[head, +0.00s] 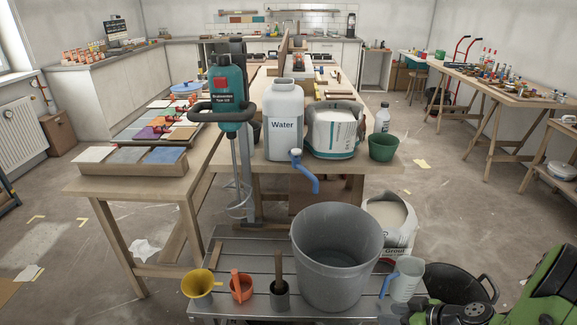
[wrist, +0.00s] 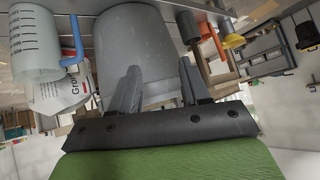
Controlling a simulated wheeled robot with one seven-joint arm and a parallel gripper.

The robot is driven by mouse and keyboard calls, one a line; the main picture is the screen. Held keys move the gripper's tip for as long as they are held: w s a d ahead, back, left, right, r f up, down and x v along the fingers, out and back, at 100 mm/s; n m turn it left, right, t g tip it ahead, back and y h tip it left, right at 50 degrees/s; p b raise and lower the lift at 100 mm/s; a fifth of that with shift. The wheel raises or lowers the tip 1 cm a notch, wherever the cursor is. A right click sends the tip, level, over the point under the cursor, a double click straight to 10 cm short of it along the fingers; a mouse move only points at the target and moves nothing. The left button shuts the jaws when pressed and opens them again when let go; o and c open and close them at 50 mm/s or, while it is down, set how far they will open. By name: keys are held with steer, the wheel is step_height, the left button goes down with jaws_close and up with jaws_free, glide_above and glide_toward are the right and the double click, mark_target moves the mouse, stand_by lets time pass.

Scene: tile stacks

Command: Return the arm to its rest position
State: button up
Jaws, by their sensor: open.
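My gripper (wrist: 159,70) shows in the wrist view with its two grey fingers spread apart and nothing held between them. The large grey bucket (wrist: 140,35) fills the view behind the fingers; I cannot tell how far off it is. In the head view, part of my green arm (head: 555,285) is at the bottom right corner, to the right of the metal bench. The fingers cannot be made out clearly there.
The metal bench (head: 245,262) holds the grey bucket (head: 337,270), a measuring jug (head: 407,279), a yellow funnel (head: 198,284) and small tools. A grout bag (head: 392,218) and black tub (head: 455,285) stand close to my arm. Open floor lies right of them.

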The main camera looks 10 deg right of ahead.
steer(key=s+a+r+g+h, duration=0.2)
steer(key=a+r+g+h, duration=0.15)
steer(key=a+r, duration=1)
steer(key=s+a+r+m+t+h, duration=0.15)
steer(key=s+a+r+m, duration=0.35)
steer(key=s+r, duration=0.5)
step_height(320, 180, up, 14)
steer(key=s+p, duration=0.2)
steer(key=p, duration=1.2)
steer(key=shift+a+f+n, duration=0.2)
steer(key=shift+f+n, duration=0.05)
steer(key=shift+n, duration=0.15)
